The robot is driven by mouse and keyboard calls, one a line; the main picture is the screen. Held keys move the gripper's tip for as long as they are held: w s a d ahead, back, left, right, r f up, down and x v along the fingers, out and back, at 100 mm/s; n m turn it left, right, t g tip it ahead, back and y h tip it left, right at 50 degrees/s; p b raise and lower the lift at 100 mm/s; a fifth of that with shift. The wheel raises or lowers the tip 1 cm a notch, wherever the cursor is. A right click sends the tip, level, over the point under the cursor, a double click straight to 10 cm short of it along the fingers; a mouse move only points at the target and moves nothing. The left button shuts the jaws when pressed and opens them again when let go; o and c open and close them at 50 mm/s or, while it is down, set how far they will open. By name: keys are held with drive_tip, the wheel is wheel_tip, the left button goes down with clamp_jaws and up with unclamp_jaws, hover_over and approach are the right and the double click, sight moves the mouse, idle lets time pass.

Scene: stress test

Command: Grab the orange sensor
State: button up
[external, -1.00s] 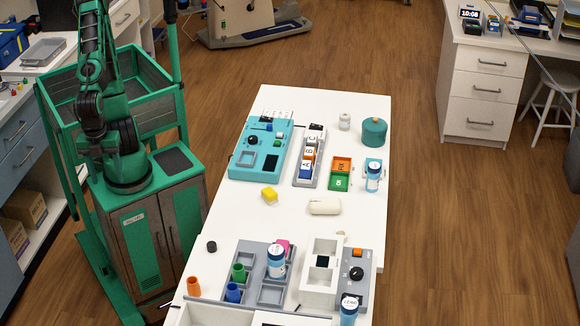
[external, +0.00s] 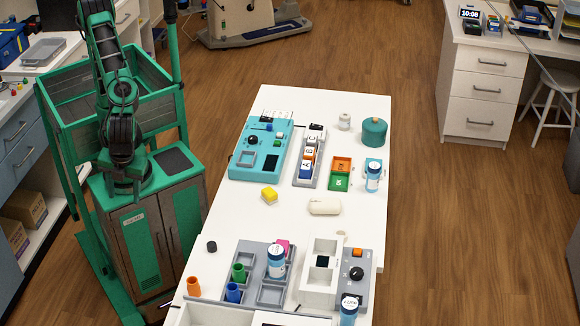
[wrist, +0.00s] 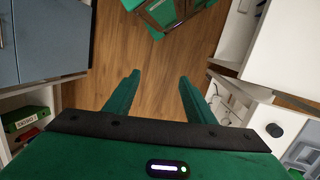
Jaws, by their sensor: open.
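I cannot tell for certain which thing is the orange sensor. An upright orange cylinder (external: 193,286) stands on the white table near its front left edge, left of the grey tray. A small orange block (external: 309,153) also sits in a grey rack among lettered blocks. My gripper (external: 122,190) hangs low over my own base, well left of the table and away from both. In the wrist view two green fingers (wrist: 158,88) stand wide apart with only wood floor between them. No orange thing shows in the wrist view.
Green and blue cups and a white bottle (external: 276,262) stand in the grey tray (external: 270,295). A teal panel (external: 258,150) is at the back. The table's middle left is fairly clear.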

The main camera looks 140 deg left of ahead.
drive_tip(key=w+a+m+h, duration=0.2)
drive_tip(key=w+a+h, duration=0.2)
drive_tip(key=w+a, duration=1)
drive_tip(key=w+a+h, duration=0.2)
drive_tip(key=w+a, duration=0.3)
drive_tip(key=a, duration=0.6)
drive_tip(key=t+h, duration=0.4)
drive_tip(key=t, duration=0.5)
hover_over(310, 150)
drive_tip(key=w, duration=0.4)
wheel_tip(310, 150, down, 6)
drive_tip(key=s+a+f+t, duration=0.1)
drive_tip(key=s+a, duration=0.1)
drive_tip(key=s, duration=0.1)
drive_tip(key=s+a+f+t+y, duration=0.1)
drive_tip(key=s+a, duration=0.2)
drive_tip(key=s, duration=0.1)
drive_tip(key=s+a+f+n+t, duration=0.1)
drive_tip(key=s+a, duration=0.1)
drive_tip(key=s, duration=0.2)
drive_tip(key=shift+s+a, duration=0.1)
drive_tip(key=shift+a, duration=0.3)
drive_tip(key=shift+f, duration=0.2)
drive_tip(key=x, duration=0.3)
drive_tip(key=shift+d, duration=0.1)
drive_tip(key=shift+r+x, duration=0.15)
drive_tip(key=shift+x, duration=1.6)
drive_tip(key=shift+r+x, duration=0.15)
drive_tip(key=shift+x, duration=1.6)
